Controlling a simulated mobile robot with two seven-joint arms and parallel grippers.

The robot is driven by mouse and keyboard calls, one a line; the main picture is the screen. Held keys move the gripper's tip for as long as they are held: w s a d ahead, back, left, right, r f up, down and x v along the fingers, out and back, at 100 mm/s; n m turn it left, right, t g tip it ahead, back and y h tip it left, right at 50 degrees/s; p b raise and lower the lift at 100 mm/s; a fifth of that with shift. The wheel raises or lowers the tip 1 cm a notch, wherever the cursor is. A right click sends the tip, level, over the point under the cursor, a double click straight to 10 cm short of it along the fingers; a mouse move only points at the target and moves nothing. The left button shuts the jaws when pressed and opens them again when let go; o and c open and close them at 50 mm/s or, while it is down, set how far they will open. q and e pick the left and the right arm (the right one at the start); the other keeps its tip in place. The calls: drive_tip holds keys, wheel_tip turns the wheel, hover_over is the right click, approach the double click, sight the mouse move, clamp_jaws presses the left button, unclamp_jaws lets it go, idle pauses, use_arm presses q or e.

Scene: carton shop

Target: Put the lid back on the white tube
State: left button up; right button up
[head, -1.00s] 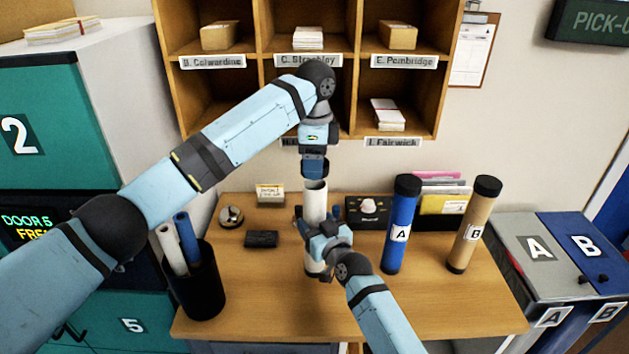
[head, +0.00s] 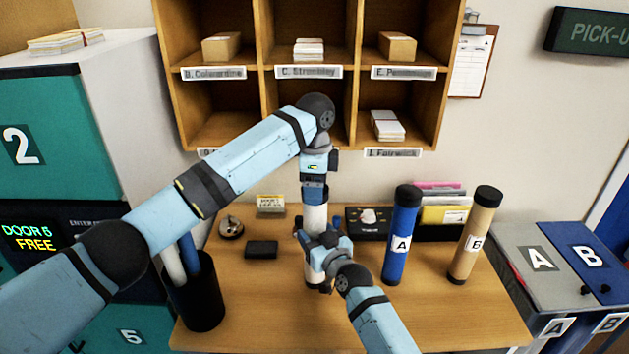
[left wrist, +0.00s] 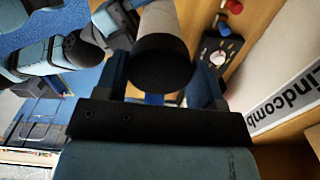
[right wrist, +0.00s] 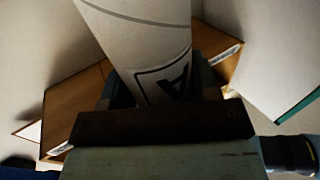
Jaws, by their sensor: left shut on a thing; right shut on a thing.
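The white tube (head: 315,217) stands upright on the desk. My right gripper (head: 319,250) is shut around its lower middle. In the right wrist view the tube (right wrist: 140,35) fills the space between the fingers, with a framed letter label on its side. My left gripper (head: 315,190) is directly above the tube, pointing down. It is shut on the black lid (left wrist: 162,65), which lies against the tube's end in the left wrist view. The tube's open top no longer shows. Whether the lid is fully seated cannot be told.
A blue tube A (head: 402,232) and a brown tube B (head: 475,235) stand to the right. A bell (head: 231,228), a black block (head: 261,249) and a dark control box (head: 367,222) are nearby. A black bin (head: 198,300) holds rolls at the left. Pigeonholes (head: 305,140) rise behind.

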use_arm(q)
drive_tip(key=shift+f, duration=0.7)
idle(0.5)
drive_tip(key=o, duration=0.9)
drive_tip(key=shift+o, duration=0.2)
drive_tip(key=shift+r, duration=0.1)
wheel_tip(320, 180, up, 12)
use_arm(e)
drive_tip(key=o, duration=1.4)
drive_tip(key=shift+c, duration=0.2)
use_arm(q)
drive_tip(key=shift+f+b, duration=0.85)
drive_tip(key=shift+f, duration=0.05)
use_arm(e)
drive_tip(key=v, duration=1.4)
